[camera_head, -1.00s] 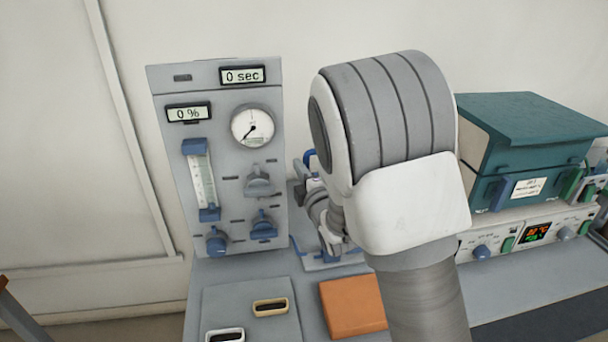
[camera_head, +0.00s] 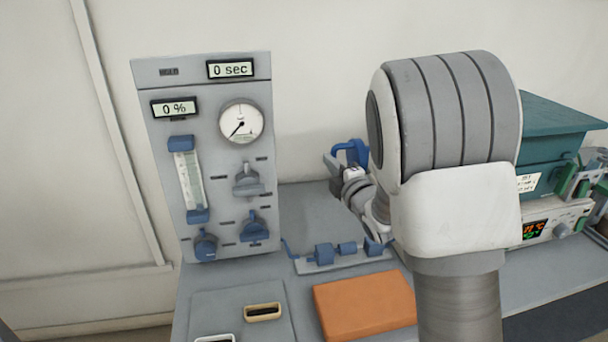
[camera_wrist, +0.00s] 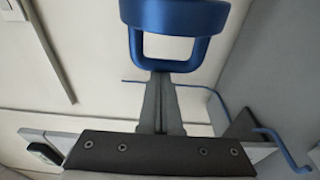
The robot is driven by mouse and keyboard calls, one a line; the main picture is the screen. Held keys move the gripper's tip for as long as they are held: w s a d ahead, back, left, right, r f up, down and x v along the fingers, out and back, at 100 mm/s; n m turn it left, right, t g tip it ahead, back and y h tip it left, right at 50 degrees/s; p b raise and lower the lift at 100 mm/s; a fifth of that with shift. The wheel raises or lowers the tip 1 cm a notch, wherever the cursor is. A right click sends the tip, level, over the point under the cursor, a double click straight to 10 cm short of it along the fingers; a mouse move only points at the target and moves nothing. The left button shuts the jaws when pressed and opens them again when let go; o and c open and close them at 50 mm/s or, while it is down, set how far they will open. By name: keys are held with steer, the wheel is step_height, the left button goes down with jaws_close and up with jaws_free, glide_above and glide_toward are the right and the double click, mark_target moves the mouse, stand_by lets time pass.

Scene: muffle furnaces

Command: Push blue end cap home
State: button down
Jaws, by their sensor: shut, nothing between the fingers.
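In the head view a low blue-grey fixture (camera_head: 322,267) stands on the bench, carrying several blue pieces in a row. They include a left block (camera_head: 323,254), a smaller middle one (camera_head: 347,248) and a right one (camera_head: 373,246). I cannot tell for sure which is the blue end cap. Thin blue bent rods stick out at the fixture's ends. My gripper shows in the wrist view with its grey fingers (camera_wrist: 160,82) together and empty.
A control panel (camera_head: 205,100) with gauge and blue knobs stands left. An orange block (camera_head: 364,304) lies in front of the fixture. A teal furnace (camera_head: 547,125) stands right, partly behind my arm. Bare bench shows behind the fixture.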

steer(key=w+d+b, duration=0.1)
steer(key=d, duration=0.4)
steer(key=w+d+b, duration=0.1)
steer(key=d, duration=0.4)
steer(key=w+d+b, duration=0.1)
steer(key=d+b, duration=0.1)
steer(key=d, duration=0.3)
steer(key=shift+d, duration=0.15)
steer(key=shift+r, duration=0.1)
steer(key=shift+d, duration=0.1)
